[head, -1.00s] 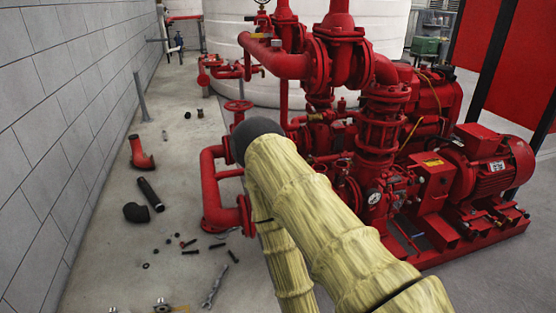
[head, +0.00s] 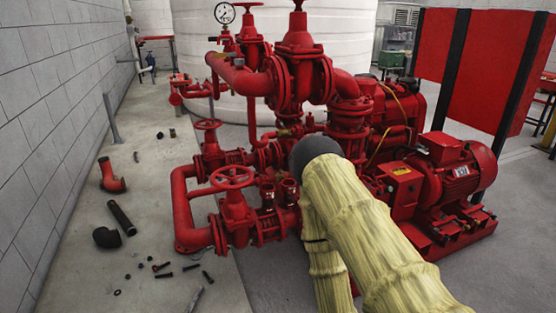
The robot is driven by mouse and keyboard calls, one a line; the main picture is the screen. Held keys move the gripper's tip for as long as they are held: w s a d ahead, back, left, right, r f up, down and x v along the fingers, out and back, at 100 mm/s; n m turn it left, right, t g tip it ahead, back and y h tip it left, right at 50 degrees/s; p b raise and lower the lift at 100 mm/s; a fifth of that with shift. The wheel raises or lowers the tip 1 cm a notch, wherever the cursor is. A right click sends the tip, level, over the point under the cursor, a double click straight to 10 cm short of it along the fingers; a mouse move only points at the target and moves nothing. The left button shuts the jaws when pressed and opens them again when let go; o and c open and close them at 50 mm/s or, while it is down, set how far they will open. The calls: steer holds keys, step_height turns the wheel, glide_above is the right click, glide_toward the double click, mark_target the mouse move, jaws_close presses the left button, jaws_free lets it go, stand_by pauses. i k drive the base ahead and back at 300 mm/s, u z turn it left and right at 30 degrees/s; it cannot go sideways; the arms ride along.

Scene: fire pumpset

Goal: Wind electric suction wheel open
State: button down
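Several red handwheels show on the red pump pipework in the head view. The nearest handwheel (head: 233,177) lies flat on top of a red valve (head: 237,212) left of my arm. A second handwheel (head: 208,124) sits just behind it on another valve. A third handwheel (head: 245,5) is high on the upper pipe, near the top edge. No label shows which one is the electric suction wheel. My yellow-sleeved arm with its dark rounded end rises from the lower right, right of the nearest wheel. My gripper is not visible.
A red electric motor (head: 456,170) stands right of my arm. A white tank (head: 200,70) is behind the pipework. Loose pipe fittings, including a black pipe (head: 121,218) and a red elbow (head: 112,175), lie on the left floor by the block wall (head: 50,130).

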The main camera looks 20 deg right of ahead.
mark_target(232, 179)
steer(key=z, duration=0.15)
steer(key=i, duration=0.95)
steer(key=u, duration=0.75)
